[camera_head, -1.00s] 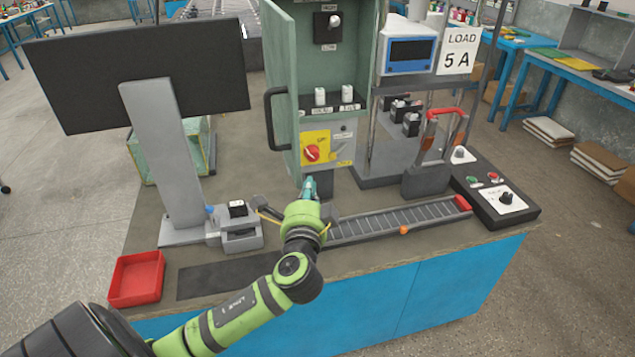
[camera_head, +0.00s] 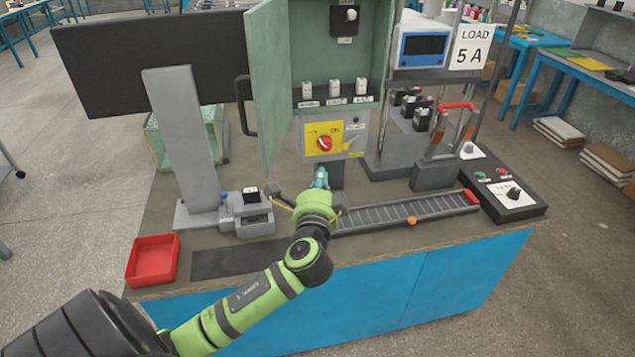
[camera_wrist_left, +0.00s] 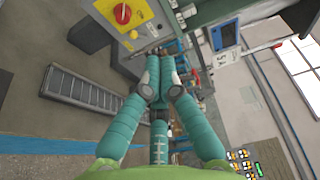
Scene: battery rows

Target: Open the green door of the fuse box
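The fuse box (camera_head: 369,83) is grey-green and stands on the bench. Its green door (camera_head: 268,83) stands open, swung out to the left, with the dark handle (camera_head: 240,105) on its outer side. The inside shows several white-topped parts, a round knob and, below, a yellow panel with a red rotary switch (camera_head: 324,143). My left gripper (camera_head: 320,178) is in front of and below the yellow panel, apart from the door. In the left wrist view its teal fingers (camera_wrist_left: 158,80) come together with nothing visible between them. My right gripper is not in view.
A monitor (camera_head: 150,60) stands left of the door, above a small device. A red tray (camera_head: 153,260) is at the front left. A ribbed rail (camera_head: 400,212) lies right of my gripper, and a control box (camera_head: 510,195) sits at the bench's right end.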

